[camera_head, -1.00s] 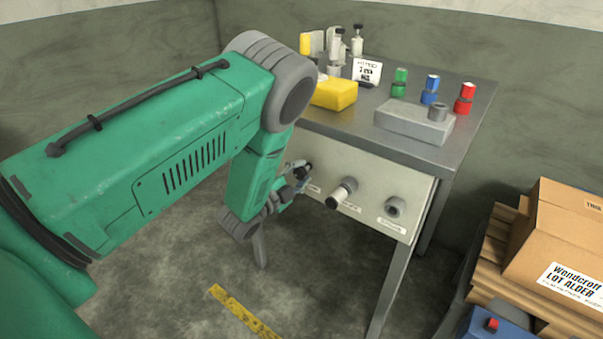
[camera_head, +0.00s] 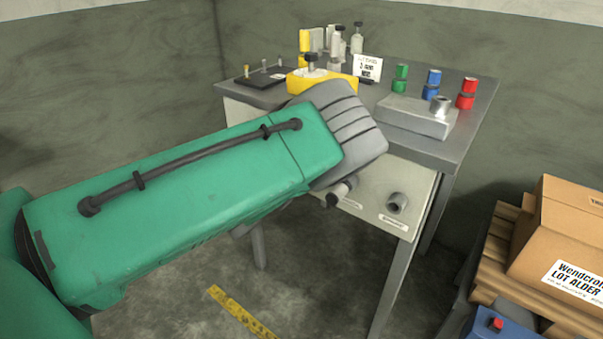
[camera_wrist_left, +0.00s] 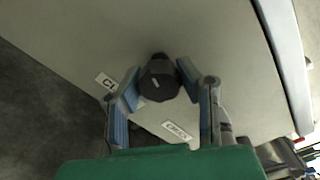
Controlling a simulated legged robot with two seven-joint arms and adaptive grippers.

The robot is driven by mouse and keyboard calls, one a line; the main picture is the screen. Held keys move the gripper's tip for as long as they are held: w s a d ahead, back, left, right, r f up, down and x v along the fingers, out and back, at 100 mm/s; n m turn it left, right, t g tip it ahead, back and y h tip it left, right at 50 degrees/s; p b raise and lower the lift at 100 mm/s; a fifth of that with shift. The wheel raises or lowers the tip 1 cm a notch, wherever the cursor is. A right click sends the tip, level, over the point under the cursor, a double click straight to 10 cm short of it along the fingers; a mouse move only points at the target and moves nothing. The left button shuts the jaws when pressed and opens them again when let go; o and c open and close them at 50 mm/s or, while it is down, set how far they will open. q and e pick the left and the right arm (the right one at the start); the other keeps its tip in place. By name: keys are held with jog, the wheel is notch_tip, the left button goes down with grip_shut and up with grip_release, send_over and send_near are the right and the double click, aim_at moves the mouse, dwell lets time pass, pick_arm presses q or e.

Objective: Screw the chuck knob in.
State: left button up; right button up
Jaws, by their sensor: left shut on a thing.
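In the left wrist view, a dark faceted knob (camera_wrist_left: 158,86) with a small pale mark stands against the pale panel (camera_wrist_left: 190,35). I take it for the chuck knob, but its label is not clearly readable. My left gripper (camera_wrist_left: 157,80) has its blue-padded fingers on both sides of the knob and is shut on it. How deep the knob sits is hidden. In the head view my left arm covers the gripper and the panel's left part. My right gripper is not in view.
On the bench (camera_head: 455,150) stand a yellow block (camera_head: 340,87), a grey block (camera_head: 410,117) and coloured cylinders. Cardboard boxes (camera_head: 560,240) stand at right.

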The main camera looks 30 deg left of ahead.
pick_arm(q)
jog(key=shift+s+f+m, duration=0.25)
jog(key=shift+f+m, duration=0.15)
jog(key=shift+m, duration=0.6)
jog(key=shift+b, duration=0.3)
jog(key=o, duration=1.2)
jog(key=shift+a+r, duration=0.1)
jog(key=shift+r, duration=0.1)
jog(key=s, duration=1.2)
jog(key=shift+a, duration=0.45)
